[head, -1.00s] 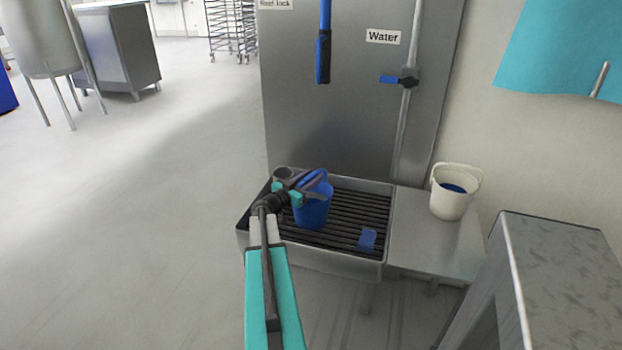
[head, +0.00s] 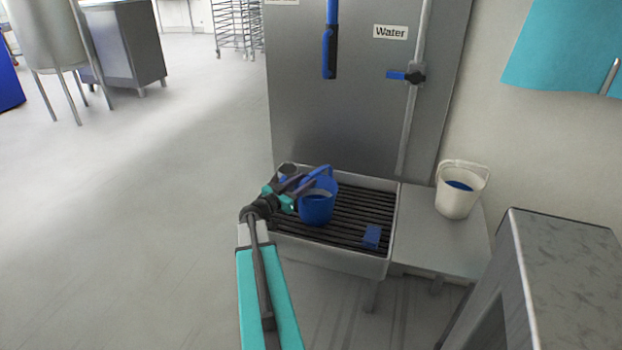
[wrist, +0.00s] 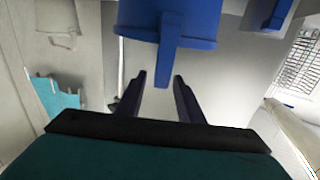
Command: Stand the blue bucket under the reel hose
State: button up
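The blue bucket (head: 316,211) stands upright on the slatted drain grate in the head view, with its handle raised. The reel hose (head: 329,52) hangs above it against the steel panel and ends in a dark grip. The bucket is below the hose end and slightly left of it in the picture; the depth between them is hard to judge. My gripper (head: 301,185) is at the bucket's upper left. The bucket (wrist: 165,18) shows just beyond the fingertips.
A white bucket (head: 452,202) with blue contents stands on the steel side shelf (head: 430,240). A valve (head: 413,74) labelled Water is on the panel. A steel cabinet (head: 570,250) stands at the right.

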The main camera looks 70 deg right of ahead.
jog(key=shift+v, duration=2.6)
